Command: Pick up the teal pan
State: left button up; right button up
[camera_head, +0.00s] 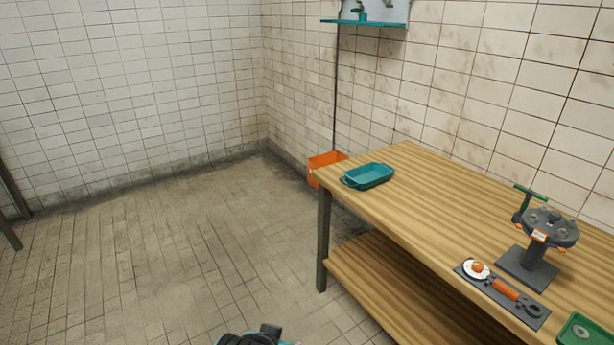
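The teal pan (368,176) is a shallow rectangular tray with small handles at its ends. It sits upright on the far left end of the wooden table (420,200), near the table's corner. Its inside looks empty. Neither gripper can be made out. A dark and teal part of my own body shows at the bottom edge, well short of the pan, and I cannot tell which part it is.
An orange bin (326,165) stands on the floor behind the table's far end. A dark stand (536,252), a grey tray (503,293) with small parts and a green tray (583,331) are on the table's near right. Floor to the left is clear.

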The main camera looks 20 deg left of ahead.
aim_at(363, 178)
jog(key=u, duration=0.2)
jog(key=i+j+z, duration=0.1)
jog(key=z, duration=0.3)
jog(key=i+j+z, duration=0.1)
jog(key=z, duration=0.35)
jog(key=j+z, duration=0.15)
jog(key=z, duration=0.25)
jog(key=i+j+z, duration=0.1)
jog(key=z, duration=0.35)
